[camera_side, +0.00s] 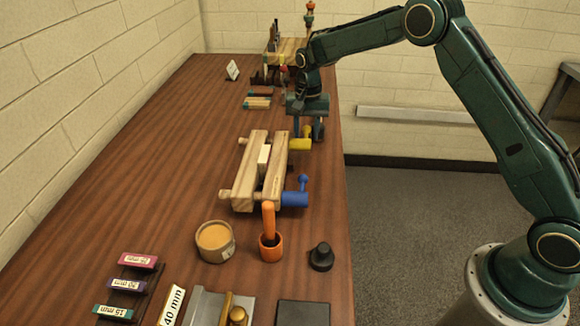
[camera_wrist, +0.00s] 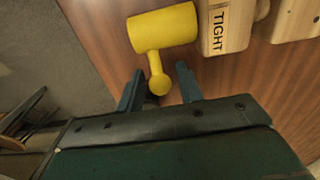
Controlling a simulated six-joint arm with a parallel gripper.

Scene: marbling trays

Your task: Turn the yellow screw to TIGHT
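The yellow screw (camera_side: 300,145) sits at the far end of a wooden two-jaw clamp (camera_side: 243,175). In the wrist view, the yellow screw (camera_wrist: 165,27) has a thick cylindrical head and a short handle ending in a round knob. The word TIGHT (camera_wrist: 217,30) is printed on the wooden jaw beside it. My gripper (camera_side: 308,130) is above the screw's far side, pointing down. In the wrist view, my gripper (camera_wrist: 160,85) is open, with the knob between its fingertips and a visible gap on each side. A pale block (camera_side: 264,157) stands between the jaws.
A blue screw (camera_side: 295,198) is at the clamp's near end. An orange cup (camera_side: 271,250) with an orange handle, a round tub (camera_side: 215,241) and a black knob (camera_side: 321,257) stand nearer. The table's right edge is close to the screws.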

